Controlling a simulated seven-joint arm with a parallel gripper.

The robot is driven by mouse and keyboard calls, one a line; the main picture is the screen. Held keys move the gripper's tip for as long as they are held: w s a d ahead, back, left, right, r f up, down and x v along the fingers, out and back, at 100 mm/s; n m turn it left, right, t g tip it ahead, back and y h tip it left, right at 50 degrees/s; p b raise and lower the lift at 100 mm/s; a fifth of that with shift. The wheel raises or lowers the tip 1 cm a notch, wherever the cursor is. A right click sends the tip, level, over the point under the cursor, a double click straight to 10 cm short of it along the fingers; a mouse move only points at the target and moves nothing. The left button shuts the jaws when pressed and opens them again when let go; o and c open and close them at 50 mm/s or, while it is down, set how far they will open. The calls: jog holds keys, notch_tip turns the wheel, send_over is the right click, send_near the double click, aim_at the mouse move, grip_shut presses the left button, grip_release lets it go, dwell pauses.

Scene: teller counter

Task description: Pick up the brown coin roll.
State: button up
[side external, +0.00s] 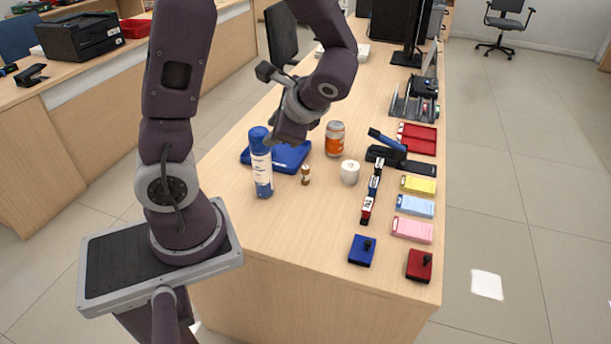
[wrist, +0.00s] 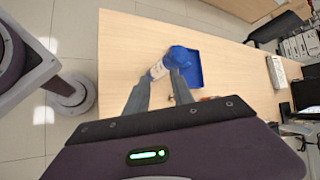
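A small brown coin roll (side external: 305,175) with a pale band stands on the counter in the side view, right of a white bottle with a blue cap (side external: 262,172) and in front of a blue tray (side external: 290,160). My gripper (side external: 272,141) is above the counter, near the bottle's cap and above and left of the roll. In the wrist view the two fingers of my gripper (wrist: 158,78) are spread apart with nothing held. The bottle (wrist: 157,71) and blue tray (wrist: 196,70) show beyond them. I cannot make out the roll clearly there.
A white roll (side external: 349,173) and an orange can (side external: 335,139) stand right of the coin roll. A row of stamps (side external: 371,195), a black-and-blue stapler-like device (side external: 388,150), coloured pads (side external: 415,206) and two small blocks (side external: 362,250) lie farther right.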

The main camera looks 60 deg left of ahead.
jog(key=w+a+f+m+y, duration=0.4)
jog(key=w+a+f+m, duration=0.2)
jog(key=f, duration=0.1)
jog(key=m+t, duration=0.7)
jog(key=m, duration=0.3)
send_near(306, 175)
jog(key=x, duration=0.4)
jog(key=shift+a+r, duration=0.15)
jog(key=shift+a, duration=0.15)
jog(key=x, duration=0.6)
jog(key=shift+w+a+f, duration=0.1)
jog(key=shift+f, duration=0.3)
jog(key=shift+w+a+f+m, duration=0.1)
jog(key=shift+w+a+m, duration=0.05)
jog(key=shift+a+m, duration=0.15)
grip_shut()
